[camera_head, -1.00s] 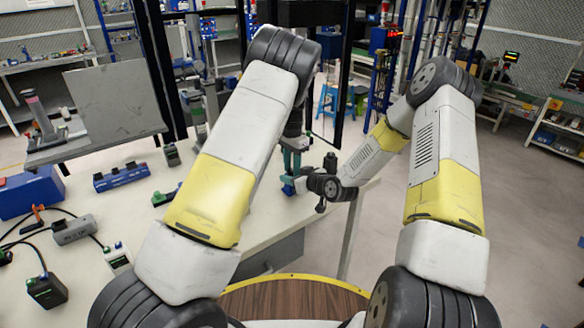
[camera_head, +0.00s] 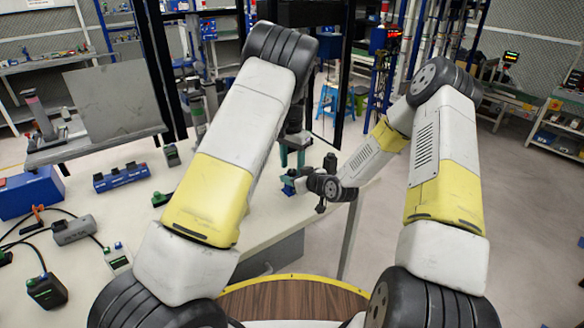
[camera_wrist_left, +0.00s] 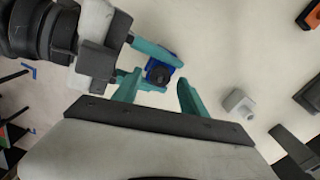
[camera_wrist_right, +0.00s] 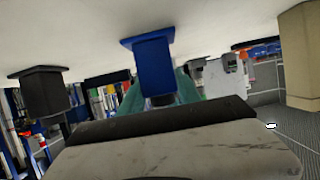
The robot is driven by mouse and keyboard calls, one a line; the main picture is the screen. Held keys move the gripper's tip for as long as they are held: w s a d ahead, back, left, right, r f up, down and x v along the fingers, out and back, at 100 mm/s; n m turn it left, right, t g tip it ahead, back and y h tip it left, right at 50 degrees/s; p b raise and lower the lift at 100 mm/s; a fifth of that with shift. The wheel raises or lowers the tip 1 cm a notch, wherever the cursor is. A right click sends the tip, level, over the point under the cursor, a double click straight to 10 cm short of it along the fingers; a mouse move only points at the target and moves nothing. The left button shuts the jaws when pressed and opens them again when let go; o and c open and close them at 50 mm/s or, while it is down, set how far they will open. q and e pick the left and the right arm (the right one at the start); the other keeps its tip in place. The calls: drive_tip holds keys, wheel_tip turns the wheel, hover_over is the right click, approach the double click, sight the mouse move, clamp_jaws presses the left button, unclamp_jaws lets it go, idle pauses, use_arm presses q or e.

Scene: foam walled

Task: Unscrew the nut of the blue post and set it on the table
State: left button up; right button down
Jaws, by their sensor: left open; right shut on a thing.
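The blue post (camera_wrist_left: 164,58) stands on the white table, seen from above in the left wrist view. A dark round nut (camera_wrist_left: 159,73) appears at its top; its threads cannot be made out. My right gripper (camera_head: 298,184) comes from the side and is shut on the post; its teal fingers flank the post in the left wrist view. The blue post (camera_wrist_right: 153,66) also shows in the right wrist view, upside down. My left gripper (camera_head: 292,156) points down above the post, its teal fingers apart on either side of the nut and not visibly touching it.
A light grey block (camera_wrist_left: 239,103) stands on the table near the post. Orange-and-black items lie farther right in that view. A blue bin (camera_head: 30,192), a blue block (camera_head: 121,176) and cabled devices occupy the table's left. Bare table lies around the post.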

use_arm(q)
wheel_tip(320, 180, up, 3)
drive_tip(key=shift+r, duration=0.15)
drive_tip(key=shift+c, duration=0.3)
wheel_tip(320, 180, up, 2)
drive_tip(key=shift+r+m, duration=0.15)
drive_tip(key=shift+m, duration=0.85)
drive_tip(key=shift+r+m, duration=0.35)
drive_tip(key=shift+m, duration=0.15)
wheel_tip(320, 180, down, 8)
drive_tip(key=shift+r, duration=0.2)
clamp_jaws()
drive_tip(key=shift+n, duration=1.6)
